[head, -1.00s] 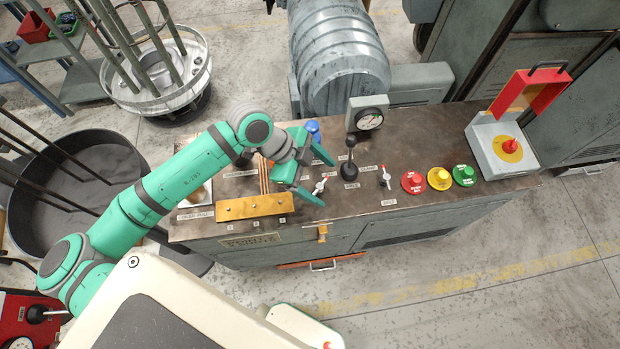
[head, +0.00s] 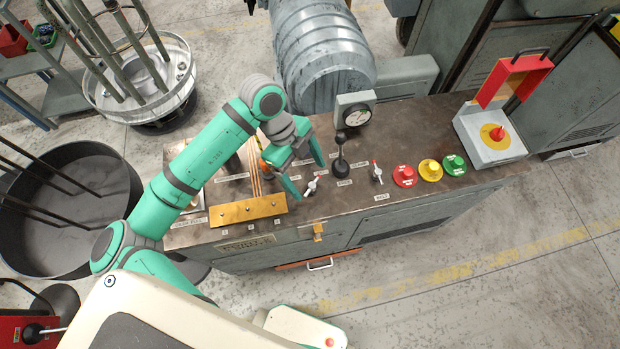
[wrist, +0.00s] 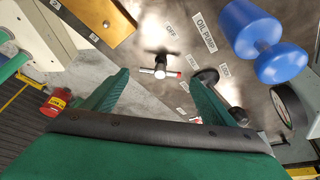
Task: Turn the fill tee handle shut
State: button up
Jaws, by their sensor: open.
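A small tee handle (head: 312,186) with a pale bar and a red tip stands on the dark console top, near its front edge. It also shows in the wrist view (wrist: 160,71), its bar lying across the picture with the red end to the right. An OFF label is beside it. My gripper (head: 307,178) is open and empty just over this handle. In the wrist view the fingers (wrist: 157,78) are on either side of it, apparently not touching; their height above it is unclear.
A black ball-topped lever (head: 340,158) stands close to the right of the handle. A similar red-tipped handle (head: 376,171) is further right. A blue knob (wrist: 262,42) and gauge (head: 354,112) stand nearby. A brass block (head: 247,210) is to the left.

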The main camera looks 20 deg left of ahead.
aim_at(312, 188)
jog(key=shift+x, duration=1.4)
jog(key=c, duration=1)
